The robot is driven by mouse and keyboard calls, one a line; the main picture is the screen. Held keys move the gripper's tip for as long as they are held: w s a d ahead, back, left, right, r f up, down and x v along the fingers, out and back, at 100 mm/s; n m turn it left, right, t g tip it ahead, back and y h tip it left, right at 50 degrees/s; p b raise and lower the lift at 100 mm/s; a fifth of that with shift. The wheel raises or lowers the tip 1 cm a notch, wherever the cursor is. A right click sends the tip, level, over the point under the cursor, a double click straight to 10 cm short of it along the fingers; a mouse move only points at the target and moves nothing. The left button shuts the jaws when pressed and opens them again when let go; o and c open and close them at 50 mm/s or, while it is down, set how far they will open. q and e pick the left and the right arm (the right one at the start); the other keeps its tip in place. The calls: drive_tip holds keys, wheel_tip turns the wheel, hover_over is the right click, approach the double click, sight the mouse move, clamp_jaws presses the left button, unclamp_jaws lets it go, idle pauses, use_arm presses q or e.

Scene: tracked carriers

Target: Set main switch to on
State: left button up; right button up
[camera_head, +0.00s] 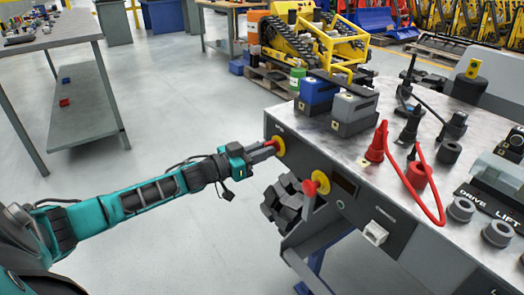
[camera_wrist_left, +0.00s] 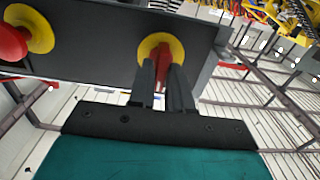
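Two red rotary handles on yellow discs sit on the dark front panel (camera_head: 362,207) of the bench. The far handle (camera_head: 279,146) is at the panel's left end; the near handle (camera_head: 310,187) is to its right. I cannot read which is the main switch. My left gripper (camera_head: 266,151) is at the far handle. In the left wrist view, its two dark fingers (camera_wrist_left: 164,82) lie on either side of that red handle (camera_wrist_left: 162,58), seemingly touching it, in front of its yellow disc. The near handle (camera_wrist_left: 10,42) is free at the left edge. My right gripper is out of view.
The bench top (camera_head: 384,98) carries blue and grey boxes, red connectors with a looped red cable (camera_head: 436,194), and black plugs. A dark blocky thing (camera_head: 284,204) is below the near handle. A grey table (camera_head: 62,38) stands back left. The floor between is clear.

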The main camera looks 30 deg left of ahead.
use_arm(q)
clamp_jaws()
drive_tip(key=shift+m, duration=0.3)
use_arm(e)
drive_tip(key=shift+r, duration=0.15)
use_arm(q)
drive_tip(key=m, duration=0.5)
drive_tip(key=m+p, duration=0.1)
drive_tip(key=m, duration=0.5)
drive_tip(key=m+p, duration=0.1)
drive_tip(key=m, duration=0.5)
drive_tip(key=shift+s+d+f, duration=0.1)
drive_tip(key=shift+d+f, duration=0.1)
drive_tip(key=shift+f, duration=0.05)
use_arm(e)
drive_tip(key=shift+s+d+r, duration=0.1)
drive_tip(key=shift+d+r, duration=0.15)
use_arm(q)
drive_tip(key=shift+m, duration=0.3)
drive_tip(key=shift+o, duration=2.1)
unclamp_jaws()
